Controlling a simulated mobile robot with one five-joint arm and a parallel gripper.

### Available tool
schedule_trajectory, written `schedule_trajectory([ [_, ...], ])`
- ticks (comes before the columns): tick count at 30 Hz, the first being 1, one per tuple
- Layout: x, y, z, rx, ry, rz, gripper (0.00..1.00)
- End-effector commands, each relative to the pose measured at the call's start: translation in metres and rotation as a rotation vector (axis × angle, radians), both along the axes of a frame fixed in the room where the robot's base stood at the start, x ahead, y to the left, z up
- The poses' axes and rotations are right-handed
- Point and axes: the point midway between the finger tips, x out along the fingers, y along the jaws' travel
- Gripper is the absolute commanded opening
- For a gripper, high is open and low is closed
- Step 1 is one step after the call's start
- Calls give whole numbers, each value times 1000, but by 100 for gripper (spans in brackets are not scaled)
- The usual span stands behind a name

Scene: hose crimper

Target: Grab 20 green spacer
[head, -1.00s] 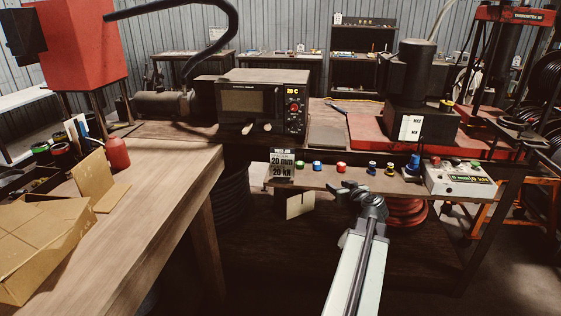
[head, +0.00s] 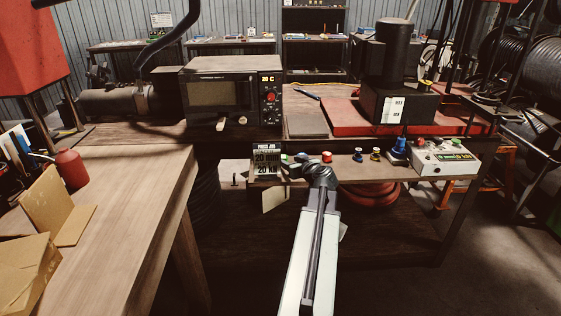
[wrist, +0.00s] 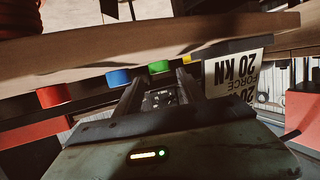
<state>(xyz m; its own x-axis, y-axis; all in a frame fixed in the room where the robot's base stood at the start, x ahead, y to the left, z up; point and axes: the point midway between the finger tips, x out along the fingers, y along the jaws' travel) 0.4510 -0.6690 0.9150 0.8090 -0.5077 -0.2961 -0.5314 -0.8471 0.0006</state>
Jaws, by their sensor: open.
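The green spacer (head: 284,158) stands near the left end of the narrow front shelf, beside the 20 mm / 20 kN card (head: 266,164). In the wrist view, which looks upside down, the green spacer (wrist: 159,67) shows between the tips of my open gripper (wrist: 160,76). Whether the fingers touch it cannot be told. My gripper (head: 291,168) is at the shelf's left part in the head view, small and dark. A blue spacer (wrist: 118,78) and a red spacer (wrist: 52,96) stand in the same row; a yellow piece (wrist: 187,59) shows past the green one.
The shelf (head: 345,172) also bears several knobs and pieces and a white control box (head: 444,160) at right. An oven-like unit (head: 230,95) stands on the bench behind. A wooden table (head: 135,185) with cardboard boxes is at left.

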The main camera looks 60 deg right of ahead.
Motion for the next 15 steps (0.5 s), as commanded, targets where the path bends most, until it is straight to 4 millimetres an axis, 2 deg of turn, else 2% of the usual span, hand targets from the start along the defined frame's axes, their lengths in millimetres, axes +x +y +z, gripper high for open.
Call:
schedule_trajectory([
  [4, 11, -7, -4, 1, -1, 2, 47],
  [10, 39, -26, -15, 0, 0, 2, 47],
  [15, 42, -26, -14, 0, 0, 1, 47],
])
